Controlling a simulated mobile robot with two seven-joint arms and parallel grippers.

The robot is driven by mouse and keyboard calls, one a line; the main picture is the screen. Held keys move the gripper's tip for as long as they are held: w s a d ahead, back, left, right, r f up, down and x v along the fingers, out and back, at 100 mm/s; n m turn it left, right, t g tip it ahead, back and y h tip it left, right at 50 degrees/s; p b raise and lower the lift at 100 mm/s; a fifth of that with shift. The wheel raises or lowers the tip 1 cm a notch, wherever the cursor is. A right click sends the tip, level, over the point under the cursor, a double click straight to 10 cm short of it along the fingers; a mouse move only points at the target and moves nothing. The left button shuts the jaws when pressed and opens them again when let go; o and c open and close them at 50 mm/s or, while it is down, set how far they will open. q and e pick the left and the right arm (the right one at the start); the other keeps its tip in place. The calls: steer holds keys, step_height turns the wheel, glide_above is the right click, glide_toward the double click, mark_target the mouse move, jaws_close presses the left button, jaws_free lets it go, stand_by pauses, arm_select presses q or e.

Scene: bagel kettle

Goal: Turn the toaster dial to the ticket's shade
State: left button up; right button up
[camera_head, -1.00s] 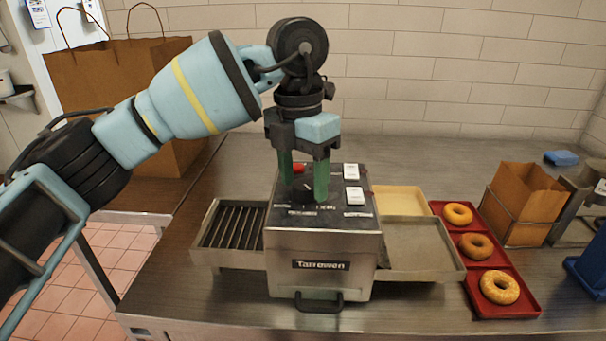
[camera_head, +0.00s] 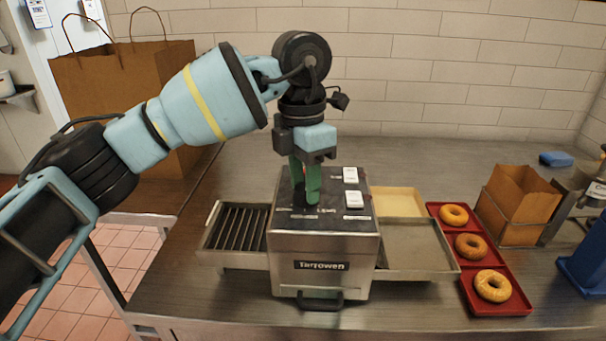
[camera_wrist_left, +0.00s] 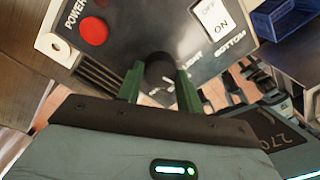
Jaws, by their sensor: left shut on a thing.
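The toaster (camera_head: 322,246) is a steel box labelled "Tarrowen" with a black control top, standing on the counter. My left gripper (camera_head: 306,198) points down over that top. In the left wrist view its green fingers (camera_wrist_left: 160,84) are shut on the black dial (camera_wrist_left: 160,67), one finger on each side. The dial's pointer and shade marks are too hidden to read. A red power button (camera_wrist_left: 93,31) and a white on/off switch (camera_wrist_left: 214,20) sit near the dial. In the head view the fingers hide the dial. No ticket is readable. My right gripper is not in view.
A slatted tray (camera_head: 238,229) is on the toaster's left and a flat steel tray (camera_head: 418,249) on its right. Red trays (camera_head: 511,302) hold bagels. A paper bag (camera_head: 519,203) stands at right, and a big one (camera_head: 120,88) at back left.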

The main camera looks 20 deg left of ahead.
mark_target(304, 186)
arm_select(q)
steer(key=shift+r+m+p, duration=0.1)
steer(key=shift+m+p, duration=0.25)
steer(key=shift+m, duration=0.85)
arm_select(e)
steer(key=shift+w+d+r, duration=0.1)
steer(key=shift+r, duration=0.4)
arm_select(q)
steer(key=o, duration=0.8)
steer(key=shift+o, duration=0.9)
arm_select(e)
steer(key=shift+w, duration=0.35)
arm_select(q)
steer(key=r, duration=0.7)
steer(key=shift+w+a+r, duration=0.1)
steer(key=shift+w+r, duration=0.15)
steer(key=shift+r, duration=0.05)
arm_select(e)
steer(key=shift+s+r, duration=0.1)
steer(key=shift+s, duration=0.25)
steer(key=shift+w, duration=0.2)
